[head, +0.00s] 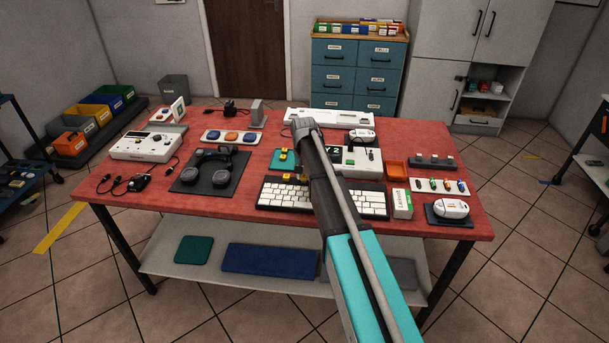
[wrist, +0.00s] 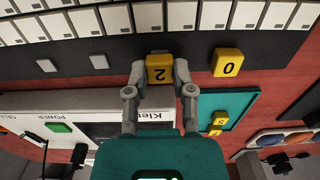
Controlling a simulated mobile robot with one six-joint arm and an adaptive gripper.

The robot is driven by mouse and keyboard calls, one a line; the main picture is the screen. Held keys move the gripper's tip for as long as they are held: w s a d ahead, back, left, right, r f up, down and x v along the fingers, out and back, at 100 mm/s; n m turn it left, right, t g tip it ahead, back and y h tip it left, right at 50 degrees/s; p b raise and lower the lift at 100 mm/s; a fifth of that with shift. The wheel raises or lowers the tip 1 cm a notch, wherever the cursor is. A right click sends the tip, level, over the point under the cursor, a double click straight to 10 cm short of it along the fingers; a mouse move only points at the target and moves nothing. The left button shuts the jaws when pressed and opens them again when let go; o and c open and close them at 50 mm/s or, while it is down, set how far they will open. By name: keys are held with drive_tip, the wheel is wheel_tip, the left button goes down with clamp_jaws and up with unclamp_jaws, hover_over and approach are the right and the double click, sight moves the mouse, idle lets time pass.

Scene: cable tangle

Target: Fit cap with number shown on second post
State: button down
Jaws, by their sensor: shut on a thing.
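My gripper (wrist: 160,76) is shut on a yellow cap marked 2 (wrist: 160,66) in the wrist view. The cap is over the dark strip (wrist: 125,54) along the keyboard's edge; whether it is seated or just above a post is hidden. A yellow cap marked 0 (wrist: 228,63) sits on the strip to its right, apart from my fingers. Two bare pale posts (wrist: 99,61) show to the left. In the head view my arm hides most of the gripper; the display (head: 333,151) shows a 2.
The white keyboard (head: 372,203) lies in front. A teal tray (wrist: 236,100) with more yellow caps (wrist: 219,118) is close to my gripper's right in the wrist view. The white Klemm-like unit (wrist: 85,103) stands close behind. Headphones (head: 210,168) lie left on the red table.

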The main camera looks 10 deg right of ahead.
drive_tip(key=shift+f+b, duration=0.45)
drive_tip(key=shift+f, duration=0.05)
idle(0.6)
drive_tip(key=shift+c, duration=2)
unclamp_jaws()
drive_tip(key=shift+r, duration=0.15)
drive_tip(key=shift+r+p, duration=2.4)
drive_tip(key=shift+p, duration=0.15)
drive_tip(key=s+r+n+p, duration=0.1)
drive_tip(key=s+r+p, duration=0.1)
drive_tip(key=s, duration=1.2)
drive_tip(key=s+r+n+p, duration=0.1)
drive_tip(key=s+n, duration=0.1)
drive_tip(key=s, duration=1.3)
drive_tip(key=shift+d+r+n+p, duration=0.15)
drive_tip(key=shift+r+n+p, duration=0.15)
drive_tip(key=shift+r+p, duration=0.1)
